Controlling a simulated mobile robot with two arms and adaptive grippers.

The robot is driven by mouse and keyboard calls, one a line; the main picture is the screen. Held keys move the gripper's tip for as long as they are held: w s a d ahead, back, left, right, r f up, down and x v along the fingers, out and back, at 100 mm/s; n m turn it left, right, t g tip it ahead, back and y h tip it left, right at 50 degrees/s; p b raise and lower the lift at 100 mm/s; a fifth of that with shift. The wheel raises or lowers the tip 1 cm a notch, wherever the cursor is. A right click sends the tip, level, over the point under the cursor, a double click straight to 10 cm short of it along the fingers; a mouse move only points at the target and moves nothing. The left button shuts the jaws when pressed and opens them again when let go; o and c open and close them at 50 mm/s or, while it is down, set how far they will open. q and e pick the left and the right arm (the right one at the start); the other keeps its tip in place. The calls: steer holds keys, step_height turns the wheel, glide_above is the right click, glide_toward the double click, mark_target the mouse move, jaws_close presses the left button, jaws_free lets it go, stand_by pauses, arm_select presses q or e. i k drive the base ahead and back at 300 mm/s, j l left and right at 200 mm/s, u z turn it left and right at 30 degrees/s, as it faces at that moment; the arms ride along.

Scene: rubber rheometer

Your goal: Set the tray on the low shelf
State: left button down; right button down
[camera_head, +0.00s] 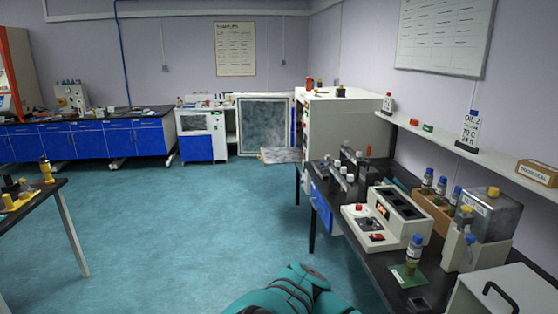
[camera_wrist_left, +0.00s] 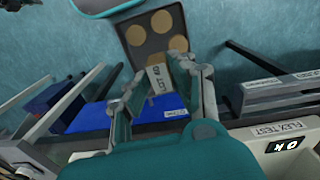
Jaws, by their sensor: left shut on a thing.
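In the left wrist view, a dark tray (camera_wrist_left: 158,33) holds several round tan discs. A pale tab marked "LOT 40" (camera_wrist_left: 160,80) shows at its near edge. My left gripper (camera_wrist_left: 168,66) is shut on the tray at this near edge, and the tray is out in front of the fingers over the teal floor. The tray and the left gripper do not show in the head view. My right gripper is in neither view. A wall shelf (camera_head: 455,150) runs along the right wall; I cannot tell which surface is the low shelf.
A black bench (camera_head: 375,262) with instruments and blue-capped bottles runs down the right side. A large pale cabinet (camera_head: 340,125) stands at its far end, near an open door panel (camera_head: 265,125). A dark table (camera_head: 30,205) is at the left. The middle floor is clear.

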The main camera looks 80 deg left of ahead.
mark_target(272, 152)
steer(key=j+u, duration=0.3)
steer(key=i+j+u, duration=0.15)
steer(key=j+u, duration=0.15)
steer(key=j, duration=0.15)
steer(key=i+j+u, duration=0.25)
steer(key=j+u, duration=0.3)
steer(key=j, duration=0.15)
steer(key=i+j+u, duration=1)
steer(key=i+u, duration=0.2)
steer(key=i+j+u, duration=0.1)
steer(key=i+u, duration=0.3)
steer(key=i+j, duration=0.1)
steer(key=i, duration=2.1)
steer(key=i+j+z, duration=0.1)
steer(key=i+z, duration=0.3)
steer(key=i+j+z, duration=0.25)
steer(key=i+z, duration=0.2)
steer(key=i+j+z, duration=0.8)
steer(key=i+j, duration=0.1)
steer(key=j, duration=0.1)
